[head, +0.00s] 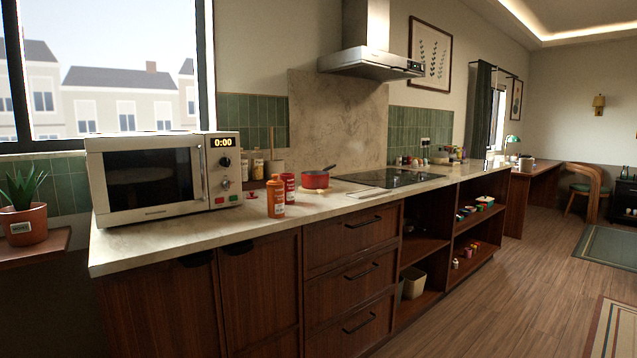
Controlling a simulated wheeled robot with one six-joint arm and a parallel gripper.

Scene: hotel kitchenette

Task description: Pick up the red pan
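A small red pan (315,181) with a dark handle sits on the light stone counter (350,191), left of the black cooktop. Its handle points up and to the right. A red can (288,187) and an orange bottle (275,197) stand just left of the pan, nearer the counter's front edge. My gripper is not in view.
A white microwave (163,177) fills the counter's left end. A black cooktop (391,178) lies right of the pan under a range hood (370,64). Wooden drawers (352,265) and open shelves (424,248) are below. The wooden floor (500,290) in front is clear.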

